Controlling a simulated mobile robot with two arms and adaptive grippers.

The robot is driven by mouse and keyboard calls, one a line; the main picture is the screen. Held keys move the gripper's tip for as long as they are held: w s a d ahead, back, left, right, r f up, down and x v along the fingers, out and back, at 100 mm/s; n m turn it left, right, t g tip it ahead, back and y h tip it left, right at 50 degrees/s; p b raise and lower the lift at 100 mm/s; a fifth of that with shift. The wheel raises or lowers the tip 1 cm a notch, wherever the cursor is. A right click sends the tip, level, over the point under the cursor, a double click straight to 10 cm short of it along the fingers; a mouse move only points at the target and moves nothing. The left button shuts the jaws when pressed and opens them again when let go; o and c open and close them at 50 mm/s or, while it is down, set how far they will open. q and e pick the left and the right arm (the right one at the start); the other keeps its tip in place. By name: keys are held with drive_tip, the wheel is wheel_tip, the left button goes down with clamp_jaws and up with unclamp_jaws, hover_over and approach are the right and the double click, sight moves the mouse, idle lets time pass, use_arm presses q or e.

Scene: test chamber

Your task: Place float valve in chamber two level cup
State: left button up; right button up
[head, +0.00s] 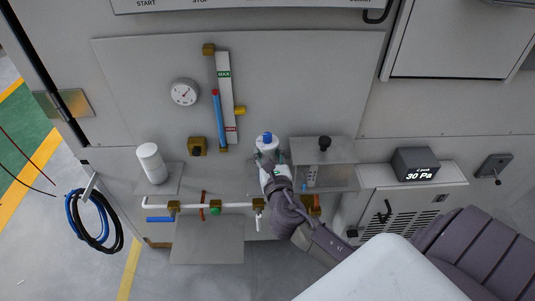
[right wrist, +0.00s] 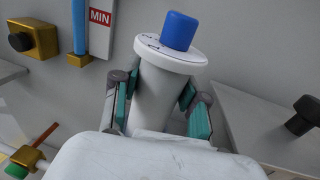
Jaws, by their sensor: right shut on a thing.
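A white cylinder with a wide round flange and a blue top, which looks like the float valve (head: 266,142), is in my right gripper (head: 268,160). In the right wrist view, the teal-padded fingers of the right gripper (right wrist: 157,105) are closed on both sides of the white body of the float valve (right wrist: 155,88), below its flange. It is in front of the grey panel, left of a grey box (head: 338,178) with a black knob (head: 324,143) and a small scale. I cannot tell which part is the chamber two level cup. My left gripper is not in view.
A white cylinder (head: 151,163) stands on a small shelf at left. A white pipe (head: 190,205) with brass fittings runs below. A level gauge (head: 224,95) and dial (head: 184,93) are above. Coiled hoses (head: 90,218) hang at far left.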

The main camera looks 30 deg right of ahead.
drive_tip(key=shift+f, duration=0.15)
drive_tip(key=o, duration=1.3)
drive_tip(key=shift+c, duration=0.2)
